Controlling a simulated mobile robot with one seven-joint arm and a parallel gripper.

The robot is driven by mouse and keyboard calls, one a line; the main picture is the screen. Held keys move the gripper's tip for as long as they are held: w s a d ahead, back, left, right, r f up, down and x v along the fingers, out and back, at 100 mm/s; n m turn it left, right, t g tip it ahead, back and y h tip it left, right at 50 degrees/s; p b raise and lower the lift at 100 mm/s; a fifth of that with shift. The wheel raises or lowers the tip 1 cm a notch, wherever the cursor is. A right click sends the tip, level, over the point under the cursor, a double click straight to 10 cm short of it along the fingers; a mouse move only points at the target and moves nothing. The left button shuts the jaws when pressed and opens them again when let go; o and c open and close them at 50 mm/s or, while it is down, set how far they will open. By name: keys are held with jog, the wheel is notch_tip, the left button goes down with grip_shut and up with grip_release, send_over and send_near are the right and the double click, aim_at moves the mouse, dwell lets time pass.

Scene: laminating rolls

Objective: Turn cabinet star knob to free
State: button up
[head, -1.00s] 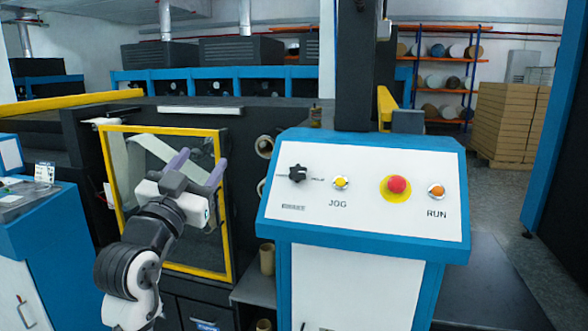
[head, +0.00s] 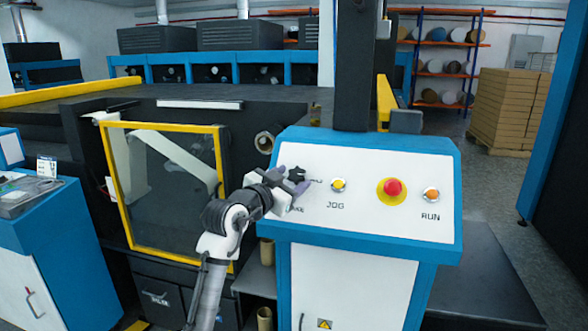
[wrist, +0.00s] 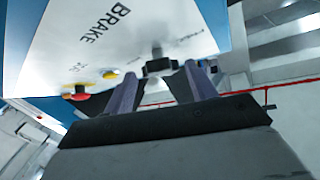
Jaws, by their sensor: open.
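The black star knob (head: 296,174) sits on the sloped white face of the blue control cabinet (head: 362,264), left of the JOG button. In the wrist view the knob (wrist: 159,66) stands out from the panel on its shaft, near the word BRAKE. My gripper (head: 290,179) is open at the panel's left side. Its two purple fingers lie on either side of the knob, which shows between the fingertips in the wrist view (wrist: 161,73). I cannot tell whether either finger touches it. The small lettering beside the knob is too blurred to read.
On the same panel are a yellow JOG button (head: 338,185), a red emergency button (head: 392,187) on a yellow disc and an orange RUN button (head: 431,194). A yellow-framed window (head: 172,195) of the machine stands left. A dark post (head: 352,70) rises behind the cabinet.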

jog(key=shift+x, duration=0.9)
jog(key=shift+c, duration=0.3)
jog(key=c, duration=0.9)
jog(key=shift+c, duration=0.2)
